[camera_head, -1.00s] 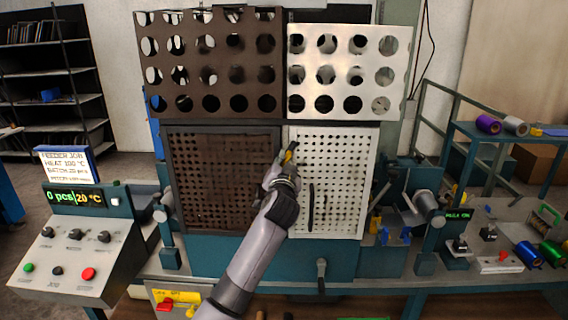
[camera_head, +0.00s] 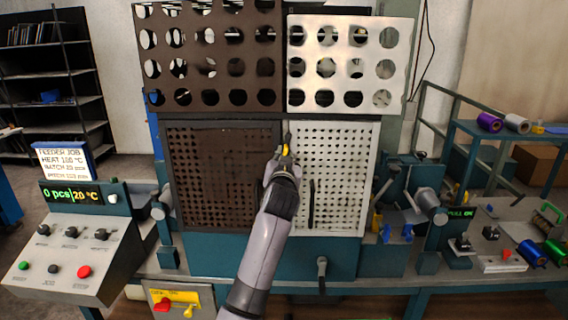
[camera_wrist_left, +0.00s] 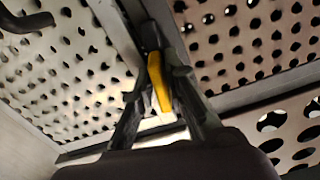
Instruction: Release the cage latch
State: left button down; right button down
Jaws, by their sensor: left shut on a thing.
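The cage has a brown perforated door (camera_head: 215,180) on the left and a pale perforated door (camera_head: 345,165) on the right. The latch (camera_head: 286,150), yellow with a dark end, sits at the seam between them near the top. My left gripper (camera_head: 284,162) is at this latch. In the left wrist view the yellow latch piece (camera_wrist_left: 158,82) lies between the fingers of my left gripper (camera_wrist_left: 160,95), which is shut on it. A dark upright handle (camera_head: 311,204) is on the pale door. My right gripper is not in view.
Large-holed brown (camera_head: 208,58) and pale (camera_head: 345,98) panels stand above the doors. A control console (camera_head: 70,250) with buttons and a display reading 0 pcs is at left. At right are a bench with foil rolls (camera_head: 530,256) and a blue rack (camera_head: 500,135).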

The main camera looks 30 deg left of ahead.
pick_arm(q)
jog(key=shift+n+b, duration=0.5)
jog(key=shift+n, duration=0.6)
jog(key=c, duration=1.7)
grip_release()
jog(key=shift+d, duration=0.1)
jog(key=shift+s, duration=0.1)
jog(key=v, duration=1.2)
